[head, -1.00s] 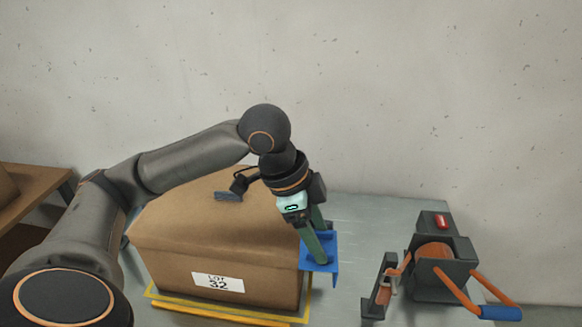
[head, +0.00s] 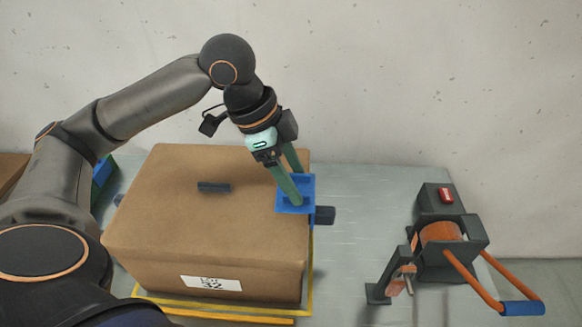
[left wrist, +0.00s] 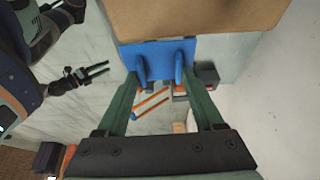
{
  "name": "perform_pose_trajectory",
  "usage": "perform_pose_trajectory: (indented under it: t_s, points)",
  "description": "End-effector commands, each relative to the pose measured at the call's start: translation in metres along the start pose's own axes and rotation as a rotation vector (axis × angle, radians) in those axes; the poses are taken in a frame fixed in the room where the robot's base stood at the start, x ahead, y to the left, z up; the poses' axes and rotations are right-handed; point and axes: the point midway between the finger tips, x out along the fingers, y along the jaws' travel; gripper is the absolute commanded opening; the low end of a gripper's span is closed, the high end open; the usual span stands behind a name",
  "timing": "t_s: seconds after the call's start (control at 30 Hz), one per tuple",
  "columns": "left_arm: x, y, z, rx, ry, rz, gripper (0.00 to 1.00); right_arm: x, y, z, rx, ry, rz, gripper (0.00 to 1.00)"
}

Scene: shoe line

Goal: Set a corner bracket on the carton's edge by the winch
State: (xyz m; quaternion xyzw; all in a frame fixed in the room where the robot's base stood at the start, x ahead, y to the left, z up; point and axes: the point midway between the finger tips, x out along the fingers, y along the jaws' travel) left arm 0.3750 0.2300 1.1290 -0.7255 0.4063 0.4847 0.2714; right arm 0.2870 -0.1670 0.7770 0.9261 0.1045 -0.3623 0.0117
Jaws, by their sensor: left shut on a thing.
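The brown carton (head: 220,225) stands on the table, with a white label marked 32 on its front. My left gripper (head: 297,196) is shut on a blue corner bracket (head: 284,207) at the carton's top right edge, on the winch side. One bracket plate overlaps the top and another hangs beside the side; I cannot tell whether it touches. In the left wrist view the bracket (left wrist: 158,48) spans the carton's edge between the green fingers. The winch (head: 445,245), with orange drum and handle, stands apart to the right. My right gripper (left wrist: 96,71) shows small in the left wrist view, fingers apart and empty.
A dark block (head: 326,215) sticks out beside the carton's right side. A small dark piece (head: 214,187) lies on the carton's top. Yellow edging (head: 215,309) runs around the carton's base.

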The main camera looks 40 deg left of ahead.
Motion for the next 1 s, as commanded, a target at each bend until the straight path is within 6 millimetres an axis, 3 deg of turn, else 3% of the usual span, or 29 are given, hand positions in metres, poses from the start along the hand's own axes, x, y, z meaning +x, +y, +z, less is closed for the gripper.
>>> perform_pose_trajectory:
  t_s: [0.23,0.53,1.0]
  points:
    - [0.022,0.001,0.01,0.0,-0.003,0.002,0.13,0.003,0.001,0.003,-0.001,-0.001,0.001,0.5]
    - [0.047,0.0,0.019,0.001,0.001,-0.002,0.13,0.027,0.003,0.03,-0.001,-0.001,0.001,0.5]
    - [0.076,0.0,0.032,0.0,0.0,0.001,0.13,0.031,0.004,0.035,-0.002,-0.002,0.001,0.5]
